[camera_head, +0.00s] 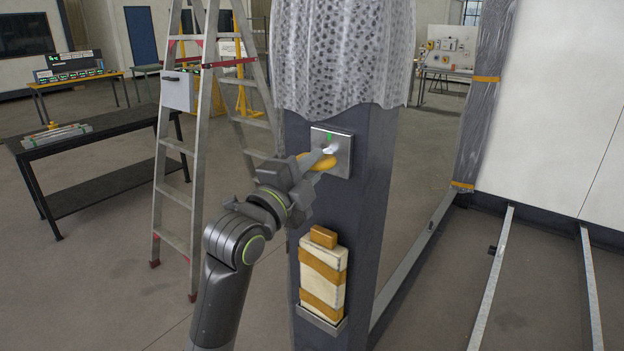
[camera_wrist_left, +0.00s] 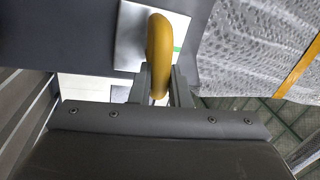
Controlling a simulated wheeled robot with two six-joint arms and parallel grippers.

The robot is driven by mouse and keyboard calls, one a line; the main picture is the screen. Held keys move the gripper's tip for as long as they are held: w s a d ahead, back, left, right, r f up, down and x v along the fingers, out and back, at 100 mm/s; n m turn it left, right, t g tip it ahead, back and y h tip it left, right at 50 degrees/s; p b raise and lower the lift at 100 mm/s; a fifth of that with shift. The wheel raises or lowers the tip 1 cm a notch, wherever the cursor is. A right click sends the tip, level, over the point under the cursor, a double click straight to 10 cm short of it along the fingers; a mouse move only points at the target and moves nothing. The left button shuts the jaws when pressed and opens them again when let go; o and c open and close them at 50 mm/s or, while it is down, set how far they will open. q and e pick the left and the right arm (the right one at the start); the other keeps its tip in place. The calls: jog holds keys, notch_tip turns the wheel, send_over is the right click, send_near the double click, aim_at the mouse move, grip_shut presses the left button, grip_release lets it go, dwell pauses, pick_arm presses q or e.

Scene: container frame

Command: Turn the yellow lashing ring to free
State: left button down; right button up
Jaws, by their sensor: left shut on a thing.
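The yellow lashing ring (camera_head: 324,163) is on a square metal plate (camera_head: 343,141) on the dark post. A green mark (camera_head: 329,136) shows on the plate above the ring. My left gripper (camera_head: 312,163) is at the ring, coming from the lower left. In the left wrist view the ring (camera_wrist_left: 159,45) stands out from the plate (camera_wrist_left: 130,37), and its near end is between the two fingers of my left gripper (camera_wrist_left: 160,88), which is shut on it. The fingers hide part of the ring. My right gripper is not in view.
The dark post (camera_head: 375,190) has bubble wrap (camera_head: 345,50) around its top. A strapped cream block (camera_head: 323,280) sits on a small ledge below the plate. A stepladder (camera_head: 203,130) stands close behind my left arm. A dark bench (camera_head: 95,140) is farther left.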

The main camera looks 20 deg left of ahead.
pick_arm(q)
jog(key=shift+r+m+b, duration=0.1)
jog(key=shift+m+b, duration=0.65)
jog(key=shift+m, duration=0.35)
jog(key=shift+h, duration=0.4)
jog(key=shift+r, duration=0.1)
